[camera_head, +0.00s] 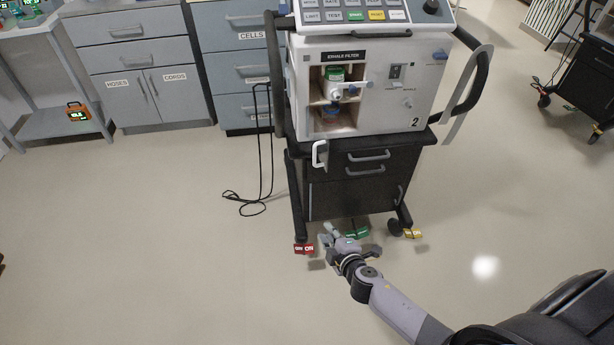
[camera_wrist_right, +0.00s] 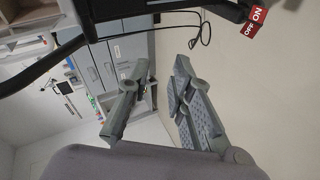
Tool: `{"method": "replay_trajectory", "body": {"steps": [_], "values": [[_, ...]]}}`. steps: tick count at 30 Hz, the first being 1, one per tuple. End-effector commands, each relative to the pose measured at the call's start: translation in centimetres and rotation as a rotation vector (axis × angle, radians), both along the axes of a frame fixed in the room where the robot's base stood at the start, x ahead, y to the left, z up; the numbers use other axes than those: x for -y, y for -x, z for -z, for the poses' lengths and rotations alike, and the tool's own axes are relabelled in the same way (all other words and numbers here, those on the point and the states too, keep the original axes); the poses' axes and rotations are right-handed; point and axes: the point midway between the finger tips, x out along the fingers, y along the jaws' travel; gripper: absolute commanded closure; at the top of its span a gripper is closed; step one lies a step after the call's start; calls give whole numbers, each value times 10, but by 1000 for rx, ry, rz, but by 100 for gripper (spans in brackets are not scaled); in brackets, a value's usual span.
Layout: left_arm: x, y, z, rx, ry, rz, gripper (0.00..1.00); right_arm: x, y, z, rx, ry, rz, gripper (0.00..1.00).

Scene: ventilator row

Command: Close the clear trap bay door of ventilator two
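Ventilator two (camera_head: 425,110), a white unit marked 2, stands on a black cart. Its bay (camera_head: 318,90) under the EXHALE FILTER label is open at the front. A green-topped part (camera_head: 334,75) and a blue part (camera_head: 332,110) sit inside. I cannot clearly make out the clear door. A white handle (camera_head: 319,154) shows below the bay at the cart's left front. My right gripper (camera_head: 328,240) is low, by the cart's base, well below the bay. In the right wrist view its fingers (camera_wrist_right: 155,105) are apart with nothing between them. My left gripper is out of view.
A red ON/OFF tag (camera_head: 304,248), a green tag (camera_head: 356,233) and a yellow tag (camera_head: 412,233) are at the cart's base. A black cable (camera_head: 246,205) lies left of it. Grey cabinets (camera_head: 140,70) stand behind.

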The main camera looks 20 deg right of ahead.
Motion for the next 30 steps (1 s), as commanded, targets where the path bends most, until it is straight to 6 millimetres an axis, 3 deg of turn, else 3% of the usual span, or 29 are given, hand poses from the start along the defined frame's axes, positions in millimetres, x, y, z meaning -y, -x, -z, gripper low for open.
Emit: {"method": "replay_trajectory", "body": {"steps": [1,4,6,9,14,27,29,30], "values": [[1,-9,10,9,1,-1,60,-8,-21,-27,106,67,-53,85],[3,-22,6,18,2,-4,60,-23,-44,-87,270,181,-124,92],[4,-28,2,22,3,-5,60,-31,-50,-119,352,239,-155,96],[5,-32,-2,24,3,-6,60,-38,-54,-146,422,288,-178,100],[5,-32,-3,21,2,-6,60,-41,-63,-159,449,307,-186,100],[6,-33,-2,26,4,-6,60,-49,-149,-157,446,307,-183,100],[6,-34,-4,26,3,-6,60,-48,-157,-156,444,306,-182,100],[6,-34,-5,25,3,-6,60,-38,-152,-155,441,310,-183,100]]}}
